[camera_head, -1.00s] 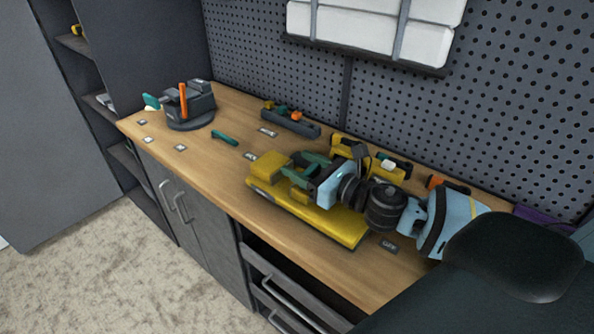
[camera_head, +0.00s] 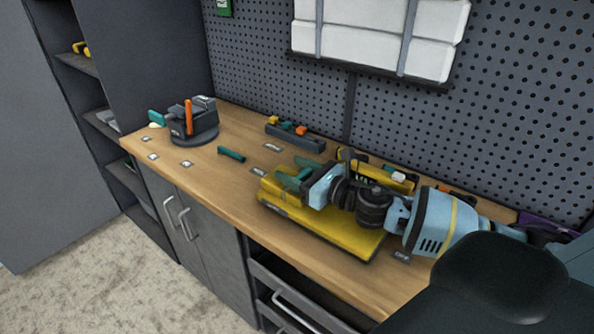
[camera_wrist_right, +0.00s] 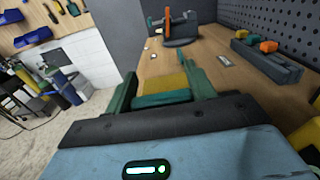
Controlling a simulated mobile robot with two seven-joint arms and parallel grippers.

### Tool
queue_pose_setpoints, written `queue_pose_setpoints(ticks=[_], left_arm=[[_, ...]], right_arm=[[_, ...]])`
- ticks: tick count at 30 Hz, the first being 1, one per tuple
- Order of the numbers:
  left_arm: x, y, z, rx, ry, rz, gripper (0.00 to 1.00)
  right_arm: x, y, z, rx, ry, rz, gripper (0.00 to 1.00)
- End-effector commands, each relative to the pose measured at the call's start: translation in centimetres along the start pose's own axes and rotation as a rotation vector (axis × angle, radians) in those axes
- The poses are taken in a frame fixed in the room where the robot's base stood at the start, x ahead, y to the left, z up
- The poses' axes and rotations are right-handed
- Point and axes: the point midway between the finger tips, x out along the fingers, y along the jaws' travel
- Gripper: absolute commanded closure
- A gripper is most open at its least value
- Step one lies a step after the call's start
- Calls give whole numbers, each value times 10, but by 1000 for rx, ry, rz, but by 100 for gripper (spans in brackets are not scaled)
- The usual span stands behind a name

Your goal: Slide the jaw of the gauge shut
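The yellow gauge (camera_head: 345,238) lies along the front of the wooden bench as a long flat body. A raised yellow block, which looks like its jaw (camera_head: 274,186), is at its left end. My right gripper (camera_head: 294,176), light blue with green fingers, reaches in from the right over the gauge, close to this block. In the right wrist view the green fingers (camera_wrist_right: 160,84) stand apart, with a yellow part (camera_wrist_right: 173,82) showing between or beyond them. I cannot tell whether they touch it. My arm and gripper hide part of the gauge. My left gripper is not in view.
A grey vise-like fixture with an orange handle (camera_head: 189,118) stands at the bench's far left. A teal bar (camera_head: 231,154) lies on the bench. A dark tray (camera_head: 295,136) with coloured pieces and several yellow tools stand along the pegboard (camera_head: 275,75). Bare wood lies left of the gauge.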

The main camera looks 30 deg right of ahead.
Motion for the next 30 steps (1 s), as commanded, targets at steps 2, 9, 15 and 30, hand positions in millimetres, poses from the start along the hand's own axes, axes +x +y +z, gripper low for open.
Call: queue_pose_setpoints(ticks=[2,9,15,30], left_arm=[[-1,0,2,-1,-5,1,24],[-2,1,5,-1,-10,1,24],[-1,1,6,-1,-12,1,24],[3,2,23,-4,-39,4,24]], right_arm=[[0,0,1,2,-1,-1,35],[0,0,1,1,-2,-1,24],[-2,0,0,1,-1,-1,24],[-48,0,-3,2,4,0,24]])
